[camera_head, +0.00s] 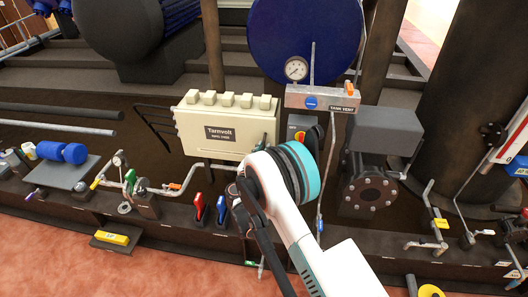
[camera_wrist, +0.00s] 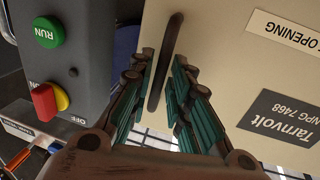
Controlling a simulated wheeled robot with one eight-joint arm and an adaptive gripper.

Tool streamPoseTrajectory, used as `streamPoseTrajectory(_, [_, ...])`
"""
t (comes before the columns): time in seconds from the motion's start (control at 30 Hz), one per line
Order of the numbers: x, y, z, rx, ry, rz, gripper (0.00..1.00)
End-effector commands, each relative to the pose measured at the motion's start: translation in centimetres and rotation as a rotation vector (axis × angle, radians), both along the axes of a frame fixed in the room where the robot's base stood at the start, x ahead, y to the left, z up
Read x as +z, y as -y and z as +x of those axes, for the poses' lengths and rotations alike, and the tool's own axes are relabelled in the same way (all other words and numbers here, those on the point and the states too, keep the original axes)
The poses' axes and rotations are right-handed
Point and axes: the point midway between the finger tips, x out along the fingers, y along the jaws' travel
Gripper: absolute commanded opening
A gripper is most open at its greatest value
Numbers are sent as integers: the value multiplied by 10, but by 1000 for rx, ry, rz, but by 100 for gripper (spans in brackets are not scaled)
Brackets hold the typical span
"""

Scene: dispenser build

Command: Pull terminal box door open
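The terminal box (camera_head: 226,128) is a cream box labelled "Tarnvolt" with cable glands along its top, and its door appears closed. In the wrist view its cream door (camera_wrist: 222,65) fills the right side, with a label plate. A dark bar handle (camera_wrist: 171,38) stands on the door near its edge. My gripper (camera_wrist: 165,62) is open, its teal-padded fingers on either side of the handle, with a narrow gap visible. Whether either finger touches the handle I cannot tell. In the head view my white arm hides most of my gripper.
A grey control box (camera_wrist: 62,70) with a green RUN button and a red switch stands close beside the door. A pressure gauge (camera_head: 296,69) and a "Tank vent" panel (camera_head: 322,98) are above right. A grey motor with a round flange (camera_head: 370,190) stands to the right.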

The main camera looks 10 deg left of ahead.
Motion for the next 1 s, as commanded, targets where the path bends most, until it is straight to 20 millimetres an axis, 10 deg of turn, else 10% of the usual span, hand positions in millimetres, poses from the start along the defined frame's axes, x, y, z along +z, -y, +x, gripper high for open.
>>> streamPoseTrajectory(1.0, [0,-8,-1,-13,0,0,0])
